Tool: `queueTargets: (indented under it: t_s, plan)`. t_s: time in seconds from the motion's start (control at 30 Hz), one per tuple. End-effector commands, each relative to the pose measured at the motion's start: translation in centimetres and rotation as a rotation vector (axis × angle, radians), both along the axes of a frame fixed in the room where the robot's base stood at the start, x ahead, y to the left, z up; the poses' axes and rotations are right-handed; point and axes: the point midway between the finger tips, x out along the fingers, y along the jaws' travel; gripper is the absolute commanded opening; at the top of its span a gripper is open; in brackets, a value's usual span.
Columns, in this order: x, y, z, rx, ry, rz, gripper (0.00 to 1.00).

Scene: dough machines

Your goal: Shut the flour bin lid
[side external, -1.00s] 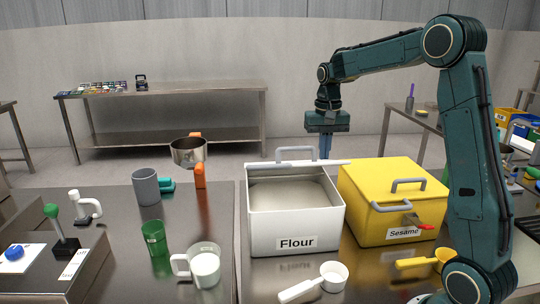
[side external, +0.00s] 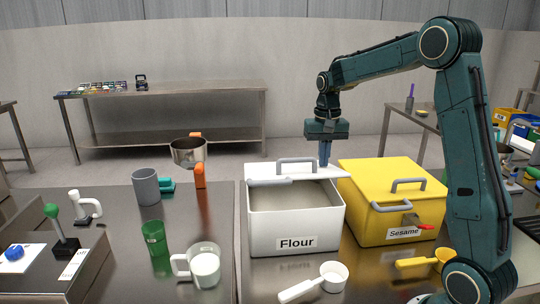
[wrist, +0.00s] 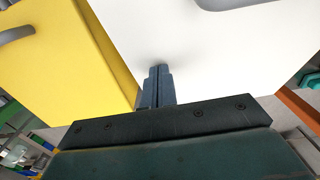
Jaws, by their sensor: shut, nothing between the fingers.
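The white flour bin (side external: 260,232), labelled "Flour", stands on the metal table with pale flour (side external: 295,198) showing inside. Its white lid (side external: 262,172), with a grey handle (side external: 297,161), is part-open, tilted forward over the back of the opening. My gripper (side external: 325,163) points down at the lid's back right, its fingers shut and empty. In the wrist view the fingertips (wrist: 159,70) are at the white lid face (wrist: 200,60) and appear to touch it.
The yellow sesame bin (side external: 385,180) stands close on the right, its lid shut. A pan (side external: 188,152) stands at the back left.

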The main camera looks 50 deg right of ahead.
Motion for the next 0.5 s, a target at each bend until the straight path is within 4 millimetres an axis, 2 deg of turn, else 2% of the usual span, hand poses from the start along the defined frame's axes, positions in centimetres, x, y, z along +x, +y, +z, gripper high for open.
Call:
queueTargets:
  t_s: [0.5]
  plan:
    - [-0.02,0.01,-1.12,0.001,0.001,0.0,0.0]
